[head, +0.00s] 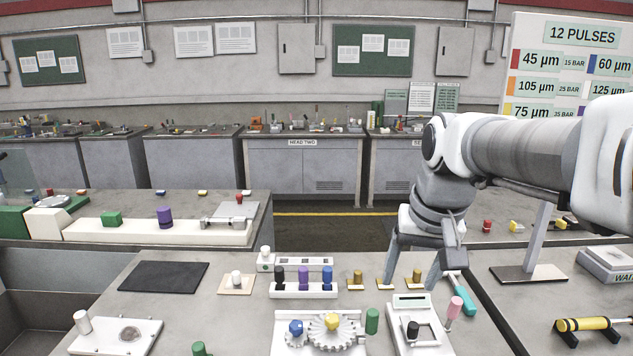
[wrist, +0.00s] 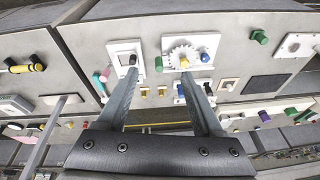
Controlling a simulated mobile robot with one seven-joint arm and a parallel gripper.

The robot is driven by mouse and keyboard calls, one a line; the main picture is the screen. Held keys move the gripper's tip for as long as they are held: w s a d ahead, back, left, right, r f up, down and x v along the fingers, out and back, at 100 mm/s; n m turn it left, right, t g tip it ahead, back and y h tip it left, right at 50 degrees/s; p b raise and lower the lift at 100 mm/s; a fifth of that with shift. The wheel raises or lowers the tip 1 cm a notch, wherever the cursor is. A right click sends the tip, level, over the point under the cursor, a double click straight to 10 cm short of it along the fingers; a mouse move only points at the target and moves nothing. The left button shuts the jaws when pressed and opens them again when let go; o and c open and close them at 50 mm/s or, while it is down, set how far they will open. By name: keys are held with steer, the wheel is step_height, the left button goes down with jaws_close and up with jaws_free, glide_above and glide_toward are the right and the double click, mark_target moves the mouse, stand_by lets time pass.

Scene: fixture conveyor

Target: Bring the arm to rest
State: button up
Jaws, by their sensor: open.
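My gripper (head: 408,284) hangs above the right part of the near bench in the head view, its two grey fingers pointing down and spread apart. In the wrist view my gripper (wrist: 159,74) is open, with nothing between the fingers. My arm reaches in from the right edge of the head view. Brass pieces on small plates (head: 356,279) stand on the bench close to the fingers in the picture. Whether the fingertips touch the bench cannot be told.
A white rack (head: 303,291) holds black, purple and blue pegs. A gear fixture (head: 333,333), a device with a display (head: 411,301), a teal-handled tool (head: 459,294) and a dark mat (head: 164,277) are on the near bench. A signboard stand (head: 530,272) is at right.

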steer(key=s+f+n+t, duration=0.1)
steer(key=s+f, duration=0.1)
steer(key=s, duration=0.5)
steer(key=s+f+t, duration=0.1)
steer(key=s+f, duration=0.1)
steer(key=s, duration=0.6)
steer(key=shift+a+f+n, duration=0.15)
steer(key=shift+f+n, duration=0.25)
steer(key=shift+o, duration=0.4)
steer(key=shift+w, duration=0.1)
stand_by(1.2)
